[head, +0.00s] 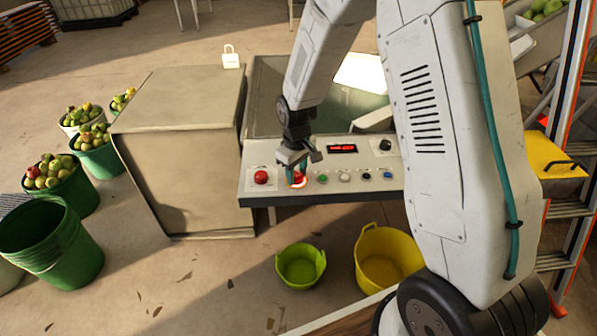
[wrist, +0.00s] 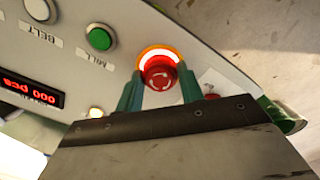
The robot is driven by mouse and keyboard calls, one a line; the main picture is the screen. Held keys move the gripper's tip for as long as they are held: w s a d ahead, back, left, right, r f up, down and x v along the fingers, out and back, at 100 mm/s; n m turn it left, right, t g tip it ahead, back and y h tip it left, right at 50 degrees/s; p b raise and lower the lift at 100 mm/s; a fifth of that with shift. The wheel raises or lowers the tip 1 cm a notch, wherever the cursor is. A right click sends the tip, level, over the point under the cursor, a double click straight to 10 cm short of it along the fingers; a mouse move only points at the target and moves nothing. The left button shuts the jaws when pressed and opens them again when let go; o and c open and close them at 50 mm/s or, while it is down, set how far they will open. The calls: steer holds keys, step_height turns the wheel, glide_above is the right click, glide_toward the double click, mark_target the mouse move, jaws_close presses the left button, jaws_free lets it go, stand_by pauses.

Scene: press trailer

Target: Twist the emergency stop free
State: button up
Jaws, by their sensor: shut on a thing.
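The emergency stop (wrist: 159,76) is a red mushroom knob with pale turn arrows and a lit orange-white ring around its base. It is mounted on the grey control panel (head: 262,192), where its red edge (head: 298,181) shows below my gripper (head: 297,173). My gripper is shut on the knob, with one teal finger on each side of it in the wrist view (wrist: 159,92).
Another red button (head: 261,177) sits just left on the panel. Green (head: 322,179), white and blue buttons, a black knob (head: 385,144) and a red display (head: 342,149) lie to the right. A beige cabinet (head: 180,150) stands left; green and yellow tubs (head: 385,258) stand below.

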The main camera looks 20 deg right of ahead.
mark_target(296, 173)
steer(key=m, duration=0.5)
steer(key=shift+w, duration=0.15)
steer(key=shift+r+m, duration=0.1)
steer(key=shift+m, duration=0.2)
stand_by(0.3)
steer(key=o, duration=1)
step_height(296, 173, up, 8)
steer(key=shift+f, duration=0.15)
